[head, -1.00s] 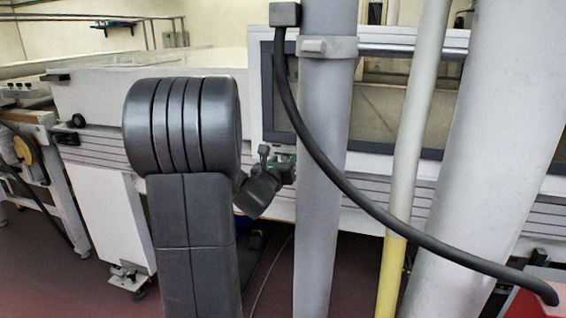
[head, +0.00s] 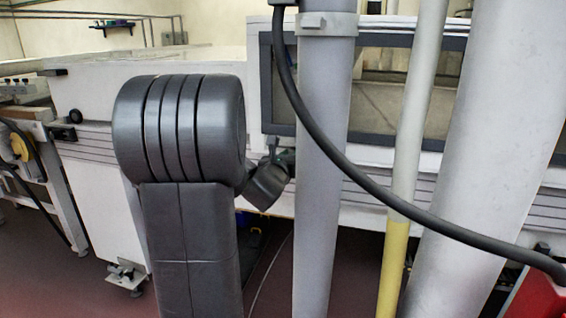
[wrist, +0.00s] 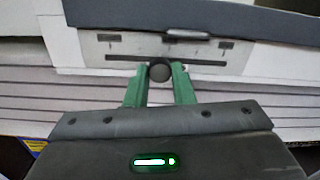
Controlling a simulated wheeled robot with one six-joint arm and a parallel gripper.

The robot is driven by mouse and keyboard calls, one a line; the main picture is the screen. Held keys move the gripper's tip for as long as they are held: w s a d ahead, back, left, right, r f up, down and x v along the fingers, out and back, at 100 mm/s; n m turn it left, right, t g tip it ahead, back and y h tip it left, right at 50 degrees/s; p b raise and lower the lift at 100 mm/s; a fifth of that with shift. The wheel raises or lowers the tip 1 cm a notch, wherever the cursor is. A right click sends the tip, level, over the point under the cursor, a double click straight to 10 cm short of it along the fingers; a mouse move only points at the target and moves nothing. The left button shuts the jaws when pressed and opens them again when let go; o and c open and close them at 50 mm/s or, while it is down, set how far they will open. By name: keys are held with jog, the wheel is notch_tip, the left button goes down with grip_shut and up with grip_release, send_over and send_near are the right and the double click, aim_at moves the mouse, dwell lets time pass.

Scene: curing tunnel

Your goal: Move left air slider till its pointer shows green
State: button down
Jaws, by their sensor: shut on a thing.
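In the wrist view, a dark round knob (wrist: 160,72) sits at a long dark slot in a pale metal slider plate (wrist: 92,46). My gripper (wrist: 160,75) has its two green fingers closed on the knob from both sides. The knob is about midway along the visible slot. Small dark marks show on the plate above the slot, but I cannot read a pointer or any green zone there.
A grey upright pole (head: 323,170) with a hanging black cable (head: 370,195) stands right of my arm. A white and yellow pipe (head: 408,160) and a wide white column (head: 490,150) stand farther right. The white tunnel housing (head: 160,75) lies behind. A red box (head: 540,298) is at lower right.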

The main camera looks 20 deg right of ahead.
jog(key=shift+s+d, duration=0.3)
jog(key=shift+d, duration=0.1)
jog(key=c, duration=1.2)
grip_release()
jog(key=shift+c, duration=0.2)
jog(key=v, duration=1.4)
jog(key=shift+w, duration=0.2)
